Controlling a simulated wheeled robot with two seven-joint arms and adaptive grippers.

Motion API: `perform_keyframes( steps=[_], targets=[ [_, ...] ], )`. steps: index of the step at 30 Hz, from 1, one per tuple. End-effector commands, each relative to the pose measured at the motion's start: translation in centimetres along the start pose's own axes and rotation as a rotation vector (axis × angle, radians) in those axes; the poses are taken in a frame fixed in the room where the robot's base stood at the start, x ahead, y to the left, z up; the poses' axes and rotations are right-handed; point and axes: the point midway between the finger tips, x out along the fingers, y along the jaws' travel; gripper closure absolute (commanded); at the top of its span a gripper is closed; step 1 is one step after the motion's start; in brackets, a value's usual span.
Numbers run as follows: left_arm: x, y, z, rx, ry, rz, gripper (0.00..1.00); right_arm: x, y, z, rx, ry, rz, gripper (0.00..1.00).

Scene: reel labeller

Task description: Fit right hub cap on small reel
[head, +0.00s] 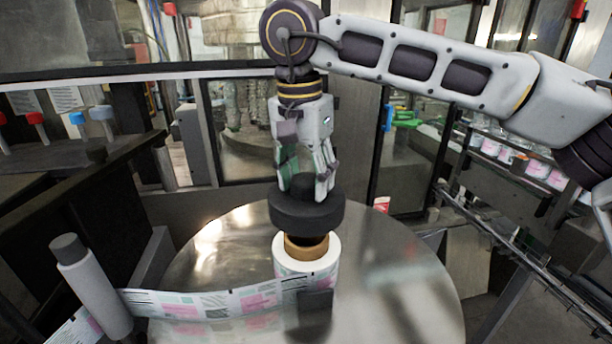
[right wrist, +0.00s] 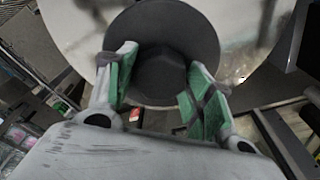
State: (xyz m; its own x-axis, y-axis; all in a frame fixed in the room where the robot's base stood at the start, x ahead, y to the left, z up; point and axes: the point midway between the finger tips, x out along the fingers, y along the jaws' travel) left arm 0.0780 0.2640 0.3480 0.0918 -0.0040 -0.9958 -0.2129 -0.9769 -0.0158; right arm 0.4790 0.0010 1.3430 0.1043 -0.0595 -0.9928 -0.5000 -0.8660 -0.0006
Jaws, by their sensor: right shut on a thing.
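The right hub cap (head: 306,212) is a black disc with a raised knob on top. My right gripper (head: 308,184) is shut on the knob and holds the cap upright above the small reel (head: 296,260). In the right wrist view the cap (right wrist: 160,30) fills the space beyond the green finger pads of the gripper (right wrist: 160,85). The small reel has a white label roll around a brown core that shows just under the cap. A gap seems to separate cap and core. The reel is hidden in the right wrist view. My left gripper is not in view.
The reel stands on a round shiny metal table (head: 410,285). A printed label strip (head: 205,302) runs left from the reel to a grey roller post (head: 95,290). A conveyor with rails (head: 520,240) lies to the right. Glass-panelled framing stands behind.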

Motion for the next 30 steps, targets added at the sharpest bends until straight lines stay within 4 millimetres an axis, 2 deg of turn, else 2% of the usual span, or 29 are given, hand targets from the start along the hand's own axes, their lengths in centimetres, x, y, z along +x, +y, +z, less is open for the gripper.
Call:
perform_keyframes(
  steps=[11, 30],
  targets=[
    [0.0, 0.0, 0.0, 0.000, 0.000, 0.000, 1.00, 0.0, 0.0, 0.0, 0.000, 0.000, -0.001, 0.81],
    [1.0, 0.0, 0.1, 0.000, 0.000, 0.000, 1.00, 1.5, 0.0, 0.2, 0.000, 0.001, -0.001, 0.81]
  ],
)
